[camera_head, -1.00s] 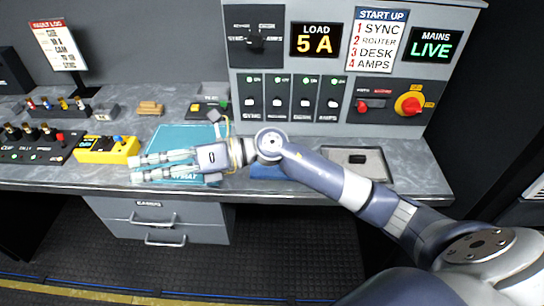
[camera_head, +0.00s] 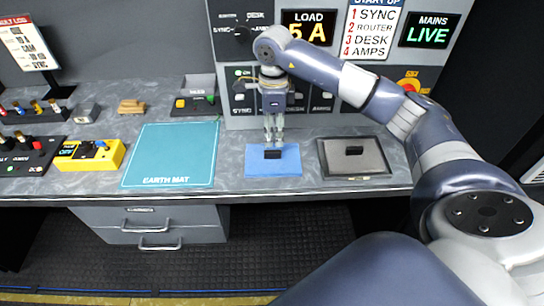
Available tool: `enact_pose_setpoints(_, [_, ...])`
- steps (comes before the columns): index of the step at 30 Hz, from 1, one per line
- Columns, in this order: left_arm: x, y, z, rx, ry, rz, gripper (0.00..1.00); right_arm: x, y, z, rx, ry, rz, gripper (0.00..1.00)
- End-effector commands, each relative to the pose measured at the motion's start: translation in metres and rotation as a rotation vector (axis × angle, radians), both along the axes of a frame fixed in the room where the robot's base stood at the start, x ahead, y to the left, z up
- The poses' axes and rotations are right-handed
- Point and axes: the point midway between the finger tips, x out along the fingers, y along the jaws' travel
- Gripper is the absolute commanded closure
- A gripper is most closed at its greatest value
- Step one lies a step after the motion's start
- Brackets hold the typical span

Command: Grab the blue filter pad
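The blue filter pad (camera_head: 286,167) lies flat on the grey counter, with a small black block-like grip (camera_head: 272,154) on its middle. My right gripper (camera_head: 273,141) points straight down over the far part of the pad. Its two fingers are a little apart, with a narrow gap between them and nothing held. The fingertips appear just above and behind the black grip; I cannot tell the exact height. My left gripper is not in view.
A grey tray (camera_head: 335,171) with a black grip sits right of the pad. The teal earth mat (camera_head: 170,155) lies to the left, with a yellow box (camera_head: 90,155) beyond it. The switch panel (camera_head: 245,75) stands close behind my gripper. The counter's front edge is near.

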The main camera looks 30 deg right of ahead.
Motion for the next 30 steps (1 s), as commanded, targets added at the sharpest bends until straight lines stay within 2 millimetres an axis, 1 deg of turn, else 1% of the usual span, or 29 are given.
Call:
enact_pose_setpoints(3, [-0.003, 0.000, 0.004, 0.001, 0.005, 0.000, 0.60, 0.000, 0.001, -0.013, 0.002, 0.001, 0.000, 0.63])
enact_pose_setpoints(8, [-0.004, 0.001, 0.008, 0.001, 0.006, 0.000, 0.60, -0.002, 0.002, -0.023, 0.002, 0.001, 0.001, 0.63])
enact_pose_setpoints(13, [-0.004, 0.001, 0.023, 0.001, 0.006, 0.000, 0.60, -0.006, 0.006, -0.045, 0.003, 0.004, 0.001, 0.63])
enact_pose_setpoints(15, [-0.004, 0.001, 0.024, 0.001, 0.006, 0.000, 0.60, -0.006, 0.006, -0.056, 0.003, 0.003, 0.000, 0.63])
enact_pose_setpoints(18, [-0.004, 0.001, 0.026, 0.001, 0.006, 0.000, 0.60, -0.005, 0.006, -0.066, 0.004, 0.000, 0.001, 0.63])
enact_pose_setpoints(21, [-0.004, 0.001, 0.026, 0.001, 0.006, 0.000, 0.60, -0.005, 0.006, -0.070, 0.003, -0.001, 0.002, 0.63])
enact_pose_setpoints(26, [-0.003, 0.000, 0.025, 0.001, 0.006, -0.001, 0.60, -0.005, 0.006, -0.070, 0.003, -0.002, 0.002, 0.63])
enact_pose_setpoints(29, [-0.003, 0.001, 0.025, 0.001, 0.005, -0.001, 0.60, -0.005, 0.006, -0.070, 0.003, -0.002, 0.001, 0.84])
enact_pose_setpoints(30, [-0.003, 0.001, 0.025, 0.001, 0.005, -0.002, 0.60, -0.005, 0.006, -0.070, 0.003, -0.002, 0.001, 0.93])
